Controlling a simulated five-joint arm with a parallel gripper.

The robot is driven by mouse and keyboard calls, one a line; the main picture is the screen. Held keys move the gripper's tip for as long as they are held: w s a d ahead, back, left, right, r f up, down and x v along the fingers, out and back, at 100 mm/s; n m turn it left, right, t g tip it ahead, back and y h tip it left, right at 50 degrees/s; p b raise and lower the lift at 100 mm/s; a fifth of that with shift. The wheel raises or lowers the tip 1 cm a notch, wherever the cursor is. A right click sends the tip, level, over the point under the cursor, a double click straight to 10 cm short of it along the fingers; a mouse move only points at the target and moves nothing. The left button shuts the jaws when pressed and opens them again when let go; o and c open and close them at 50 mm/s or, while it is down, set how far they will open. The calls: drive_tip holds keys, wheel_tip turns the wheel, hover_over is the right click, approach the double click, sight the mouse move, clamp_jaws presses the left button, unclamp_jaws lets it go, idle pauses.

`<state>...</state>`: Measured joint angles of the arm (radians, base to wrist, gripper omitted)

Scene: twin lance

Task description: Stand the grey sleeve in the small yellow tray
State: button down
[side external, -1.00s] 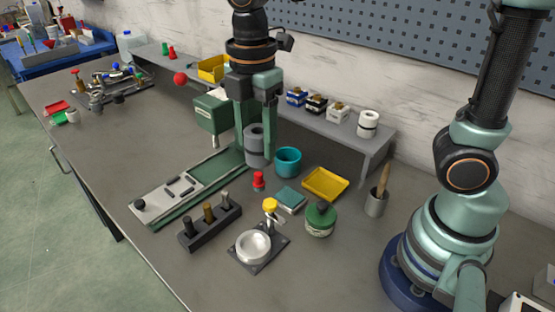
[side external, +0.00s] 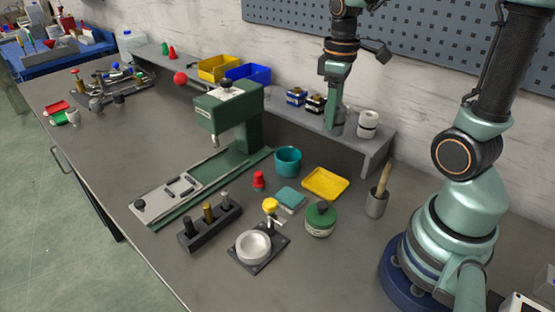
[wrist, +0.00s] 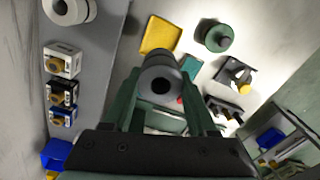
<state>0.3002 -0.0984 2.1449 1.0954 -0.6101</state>
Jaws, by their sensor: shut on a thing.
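My gripper (side external: 336,122) is raised over the back shelf, with its green fingers pointing down. In the wrist view, the fingers are shut on the grey sleeve (wrist: 157,62), a thick hollow cylinder with its dark bore facing the camera. In the side view the sleeve is mostly hidden by the fingers. The small yellow tray (side external: 326,184) lies flat and empty on the bench, nearer the camera than the shelf. In the wrist view the tray (wrist: 159,36) appears just beyond the sleeve. The sleeve is apart from the tray.
Small boxes (side external: 305,102) and a white roll (side external: 368,122) stand on the shelf beside my gripper. Around the tray are a teal cup (side external: 288,162), a teal pad (side external: 291,198), a green-lidded jar (side external: 320,219) and a grey pot with a wooden handle (side external: 377,202).

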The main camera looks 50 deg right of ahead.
wheel_tip(320, 180, down, 16)
drive_tip(key=shift+f, duration=0.25)
idle(0.3)
drive_tip(key=shift+f, duration=0.1)
drive_tip(key=shift+c, duration=1)
unclamp_jaws()
wheel_tip(320, 180, up, 12)
drive_tip(key=shift+a+r, duration=0.1)
drive_tip(key=shift+r, duration=0.05)
drive_tip(key=s+a+r+m+t, duration=0.2)
drive_tip(key=a+r+t, duration=0.3)
drive_tip(key=a+r, duration=0.4)
drive_tip(key=shift+r+m+t, duration=0.3)
drive_tip(key=shift+r+m, duration=0.35)
drive_tip(key=shift+m, duration=0.15)
drive_tip(key=shift+a, duration=0.1)
